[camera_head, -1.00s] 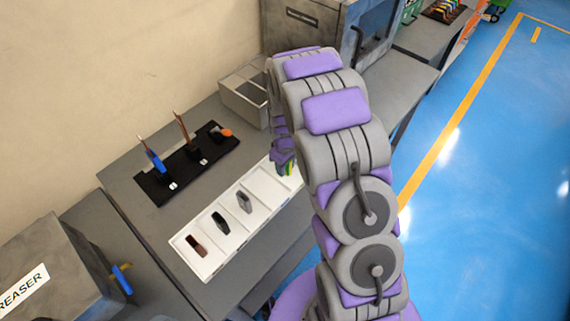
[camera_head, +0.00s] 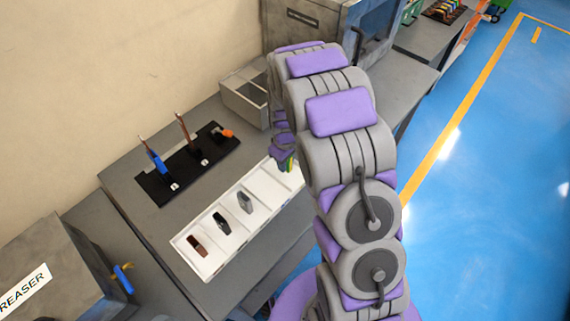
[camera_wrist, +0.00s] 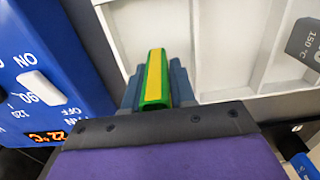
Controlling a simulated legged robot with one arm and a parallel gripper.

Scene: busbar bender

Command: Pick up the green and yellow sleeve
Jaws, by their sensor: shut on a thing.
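The green and yellow sleeve (camera_wrist: 155,78) is between the jaws of my gripper (camera_wrist: 158,88) in the wrist view, its yellow stripe facing the camera. My gripper is shut on it, above the white divided tray (camera_wrist: 230,50). In the head view, my gripper (camera_head: 284,148) is partly behind my arm at the right end of the tray (camera_head: 272,187). Only a small green and yellow bit of the sleeve (camera_head: 289,163) shows there. I cannot tell how high it is above the tray.
The tray also holds a brown piece (camera_head: 197,245), a dark piece (camera_head: 222,223) and a grey piece (camera_head: 244,202). A black stand (camera_head: 160,188) with upright bars is behind it. A grey open bin (camera_head: 240,105) stands farther back. A blue control box (camera_wrist: 50,60) is close by at left.

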